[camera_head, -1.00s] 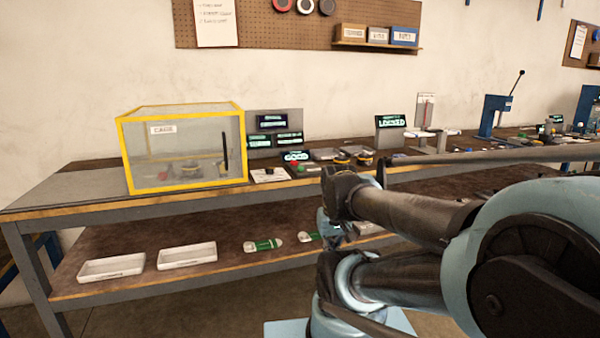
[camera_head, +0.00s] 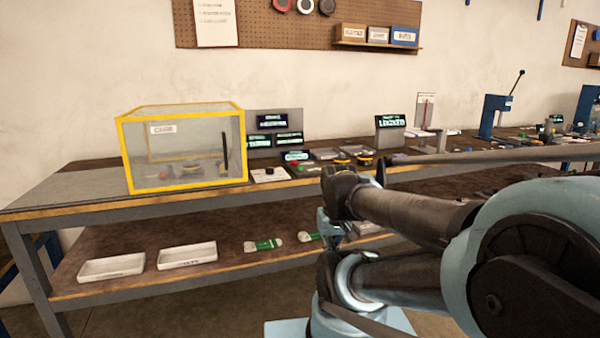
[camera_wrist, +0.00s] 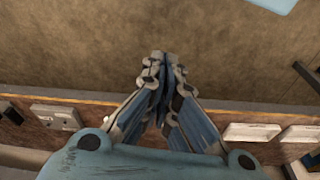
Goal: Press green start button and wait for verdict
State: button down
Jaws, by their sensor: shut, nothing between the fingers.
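The yellow-framed clear cage (camera_head: 183,107) stands shut-looking on the left of the bench, with a dark object (camera_head: 187,168) dimly visible inside. Right of it are dark display panels with green text, including a small lit screen (camera_head: 296,156); its words are too blurred to read. Below that screen is a small red button (camera_head: 293,168) with a tiny green spot (camera_head: 301,169) beside it, perhaps the green start button. My gripper (camera_wrist: 164,60) is shut and empty in the wrist view, above the floor and off the bench's edge. It touches no button.
The lower shelf (camera_head: 95,251) holds two white trays (camera_head: 112,267) (camera_head: 187,255) and green-and-white items (camera_head: 263,245). A "LOCKED" display (camera_head: 390,121) and a blue press (camera_head: 494,115) stand further right. My arm covers part of the bench.

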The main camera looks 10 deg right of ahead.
dwell(0.3)
notch_tip(320, 180, up, 29)
jog(key=n+g, duration=0.2)
send_over(301, 168)
jog(key=w, duration=0.3)
jog(key=shift+s+a, duration=0.15)
notch_tip(301, 168, down, 14)
jog(key=shift+r, duration=0.1)
